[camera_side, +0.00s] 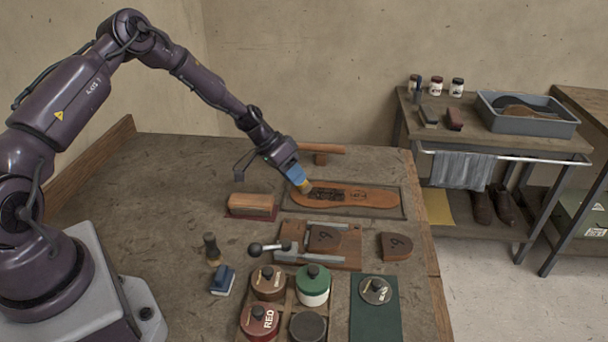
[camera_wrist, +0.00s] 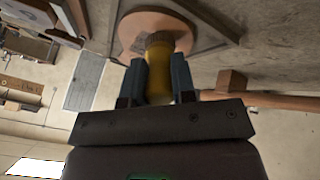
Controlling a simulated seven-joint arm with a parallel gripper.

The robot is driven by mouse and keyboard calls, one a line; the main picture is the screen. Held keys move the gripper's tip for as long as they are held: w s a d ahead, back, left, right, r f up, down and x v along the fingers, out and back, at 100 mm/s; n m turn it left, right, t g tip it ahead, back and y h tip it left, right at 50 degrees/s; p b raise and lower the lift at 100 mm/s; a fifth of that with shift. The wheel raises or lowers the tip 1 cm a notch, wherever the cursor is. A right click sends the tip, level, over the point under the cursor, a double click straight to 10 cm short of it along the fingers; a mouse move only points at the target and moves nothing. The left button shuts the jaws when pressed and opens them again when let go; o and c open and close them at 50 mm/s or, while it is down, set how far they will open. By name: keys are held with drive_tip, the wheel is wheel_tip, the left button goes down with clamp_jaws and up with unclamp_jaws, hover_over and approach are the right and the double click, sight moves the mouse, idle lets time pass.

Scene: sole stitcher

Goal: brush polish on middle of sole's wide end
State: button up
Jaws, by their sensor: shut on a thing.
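The orange-brown sole (camera_side: 375,198) lies flat in a shallow dark frame (camera_side: 400,214) at the back of the bench, with dark markings on its middle. My gripper (camera_side: 297,179) is shut on a yellowish brush (camera_side: 306,187) over the sole's left end. The brush tip is at or just above the sole there; I cannot tell whether it touches. In the wrist view, the brush (camera_wrist: 159,68) sits between both fingers of my gripper (camera_wrist: 158,82), and a rounded end of the sole (camera_wrist: 130,32) shows behind it. The brush tip is partly hidden.
A wooden-handled hammer (camera_side: 320,150) lies behind the sole. A wooden-backed brush (camera_side: 252,205) is to its left. A clamp block (camera_side: 325,240) and several tins, including a green one (camera_side: 313,285), stand in front.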

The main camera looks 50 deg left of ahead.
drive_tip(key=shift+w+d, duration=3.65)
drive_tip(key=shift+d, duration=0.05)
wheel_tip(320, 180, up, 8)
drive_tip(key=shift+s+a, duration=0.1)
